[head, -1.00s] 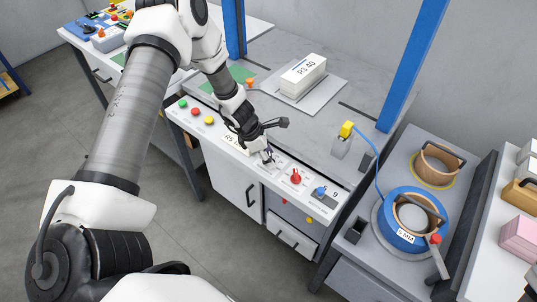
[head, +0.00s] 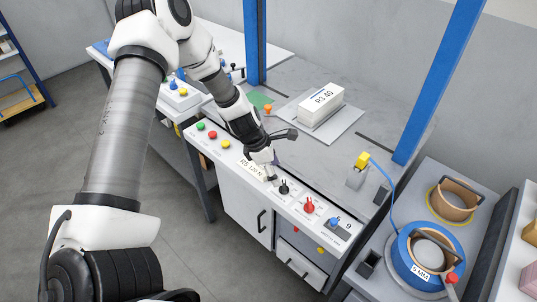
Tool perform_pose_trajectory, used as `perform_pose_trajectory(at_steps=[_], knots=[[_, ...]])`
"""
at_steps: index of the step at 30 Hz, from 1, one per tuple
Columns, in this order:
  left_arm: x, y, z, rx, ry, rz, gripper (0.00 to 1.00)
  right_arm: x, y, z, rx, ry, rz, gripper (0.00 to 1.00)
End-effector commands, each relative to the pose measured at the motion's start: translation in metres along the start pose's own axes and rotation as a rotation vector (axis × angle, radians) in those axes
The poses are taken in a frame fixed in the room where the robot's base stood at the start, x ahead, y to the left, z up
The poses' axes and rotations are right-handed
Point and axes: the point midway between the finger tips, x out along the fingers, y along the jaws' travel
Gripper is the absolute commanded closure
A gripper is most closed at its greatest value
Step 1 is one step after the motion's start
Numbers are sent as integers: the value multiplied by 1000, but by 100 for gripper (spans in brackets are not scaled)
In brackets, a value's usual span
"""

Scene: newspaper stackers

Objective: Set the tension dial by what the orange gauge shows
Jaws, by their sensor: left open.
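A sloped white control panel runs along the front of the bench. On it are a black knob (head: 283,187), a red knob (head: 309,206) and a blue knob (head: 335,223); I cannot tell from its marking which is the tension dial. A small orange piece (head: 267,109) stands behind the panel; no reading on it is legible, and I cannot tell if it is the orange gauge. My left gripper (head: 272,176) is open and empty, pointing down just left of the black knob, apparently apart from it. My right gripper is out of view.
A card (head: 251,168) reading "R5 120 N" is on the panel, partly beside my gripper. Green, red and yellow buttons (head: 212,134) sit at its left. A white stack (head: 321,105) marked "R3 40" lies on a plate. A blue ring (head: 422,258) lies at right.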

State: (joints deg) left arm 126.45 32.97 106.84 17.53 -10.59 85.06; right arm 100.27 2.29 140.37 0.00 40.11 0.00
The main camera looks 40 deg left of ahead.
Motion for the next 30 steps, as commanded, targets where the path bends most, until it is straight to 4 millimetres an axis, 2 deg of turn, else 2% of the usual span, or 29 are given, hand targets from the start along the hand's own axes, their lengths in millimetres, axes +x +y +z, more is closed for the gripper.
perform_pose_trajectory(at_steps=[9, 12, 30], knots=[[-41, 0, 2, 1, -6, -1, 25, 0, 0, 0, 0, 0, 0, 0], [-50, 0, 1, 1, -3, -1, 25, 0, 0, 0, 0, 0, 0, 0], [-54, 0, 0, 1, 1, 0, 25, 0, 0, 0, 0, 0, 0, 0]])
